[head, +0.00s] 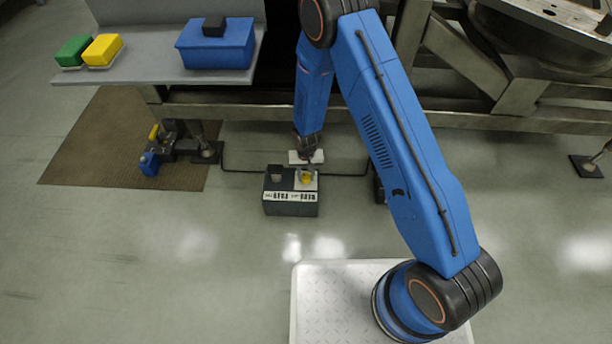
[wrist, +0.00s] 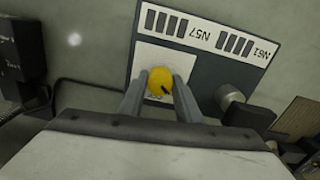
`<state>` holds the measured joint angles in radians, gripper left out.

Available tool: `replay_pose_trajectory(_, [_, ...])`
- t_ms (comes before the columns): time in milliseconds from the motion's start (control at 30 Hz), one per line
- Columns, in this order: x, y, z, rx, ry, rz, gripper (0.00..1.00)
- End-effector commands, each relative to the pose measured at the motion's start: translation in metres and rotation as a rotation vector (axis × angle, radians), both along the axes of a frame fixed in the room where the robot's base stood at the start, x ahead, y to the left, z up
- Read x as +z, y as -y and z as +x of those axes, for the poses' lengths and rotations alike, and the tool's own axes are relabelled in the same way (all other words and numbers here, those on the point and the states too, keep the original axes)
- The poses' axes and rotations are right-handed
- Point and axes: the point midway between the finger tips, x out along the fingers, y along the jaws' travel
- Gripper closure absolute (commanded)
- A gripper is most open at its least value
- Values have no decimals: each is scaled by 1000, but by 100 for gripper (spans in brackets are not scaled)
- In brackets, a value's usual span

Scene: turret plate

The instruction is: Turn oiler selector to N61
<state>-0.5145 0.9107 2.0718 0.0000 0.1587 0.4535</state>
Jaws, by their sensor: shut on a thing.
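The oiler box (head: 290,208) is a dark grey case on the floor, with a white label strip along its near edge. Its selector is a round yellow knob (head: 306,178) on a pale plate; it also shows in the wrist view (wrist: 160,78). A black pointer mark on the knob points to the lower right there. My gripper (wrist: 161,84) has a finger on each side of the knob and is shut on it. The strip (wrist: 205,32) reads N57 and N61 upside down in the wrist view. Lettering below the knob is mostly hidden.
A dark pipe runs along the floor behind. A blue-handled valve (head: 150,163) stands on a brown mat at left. A grey shelf holds a blue box (head: 216,47) and green and yellow blocks.

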Motion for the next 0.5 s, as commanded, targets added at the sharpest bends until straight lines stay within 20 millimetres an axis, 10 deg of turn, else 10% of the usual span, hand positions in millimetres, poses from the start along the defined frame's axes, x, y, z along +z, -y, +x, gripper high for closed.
replay_pose_trajectory(500, [0,0,-1,178,-2,-1,92])
